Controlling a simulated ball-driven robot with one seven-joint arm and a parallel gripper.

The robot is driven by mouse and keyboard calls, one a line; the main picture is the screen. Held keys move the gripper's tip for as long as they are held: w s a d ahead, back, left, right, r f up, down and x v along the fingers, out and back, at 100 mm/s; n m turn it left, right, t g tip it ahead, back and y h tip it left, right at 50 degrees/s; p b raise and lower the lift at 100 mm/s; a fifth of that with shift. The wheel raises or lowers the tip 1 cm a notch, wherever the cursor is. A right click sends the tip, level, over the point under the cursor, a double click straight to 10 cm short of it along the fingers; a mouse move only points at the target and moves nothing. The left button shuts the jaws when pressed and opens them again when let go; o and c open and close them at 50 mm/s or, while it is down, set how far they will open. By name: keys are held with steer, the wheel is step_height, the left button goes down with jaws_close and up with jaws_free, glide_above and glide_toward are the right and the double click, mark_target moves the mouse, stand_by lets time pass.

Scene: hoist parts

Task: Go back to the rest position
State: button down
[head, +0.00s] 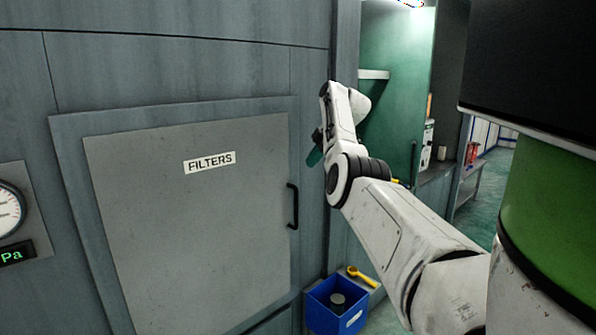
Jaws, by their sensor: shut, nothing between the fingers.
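My white arm reaches in from the lower right and bends up in front of the grey wall. My gripper (316,147) shows only as a small dark and teal end beside the folded arm links, which partly hide it. It is shut and empty. It is in the air, to the right of the filters door (190,225) and its black handle (292,206), and looks apart from both. The door is closed and carries a FILTERS label.
A blue bin (318,316) with a dark cylinder inside stands low, below the arm. A yellow tool (362,277) lies beside it. A round gauge (10,208) is at the left edge. A green doorway and floor lie behind the arm at right.

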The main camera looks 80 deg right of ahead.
mark_target(293, 187)
steer(key=shift+s+r, duration=0.1)
steer(key=w+a+f+m, duration=0.1)
steer(key=w+a+f, duration=0.25)
steer(key=f, duration=0.25)
steer(key=w+a+f+g+y, duration=0.1)
steer(key=w+a+f, duration=0.2)
steer(key=w+f, duration=0.15)
steer(key=w+a+f+m, duration=0.1)
steer(key=w+a+f, duration=0.2)
steer(key=f, duration=0.4)
steer(key=w+a+f+m+g, duration=0.1)
steer(key=w+a+f, duration=0.1)
steer(key=a+f, duration=0.65)
steer(key=w+a+f+m+g, duration=0.1)
steer(key=w+a+f, duration=0.1)
steer(key=a+f, duration=0.65)
steer(key=s+a+f+g, duration=0.1)
steer(key=s+a+f, duration=0.15)
steer(key=a, duration=0.45)
steer(key=s+a+f+m, duration=0.1)
steer(key=s+a+f, duration=0.15)
steer(key=a, duration=0.55)
steer(key=s+a+f+g, duration=0.1)
steer(key=s+a+f, duration=0.15)
steer(key=a, duration=0.45)
steer(key=s+a+m, duration=0.1)
steer(key=s+a, duration=1.2)
steer(key=s, duration=0.2)
steer(key=shift+a+g+y, duration=0.3)
steer(key=shift+a+g, duration=0.1)
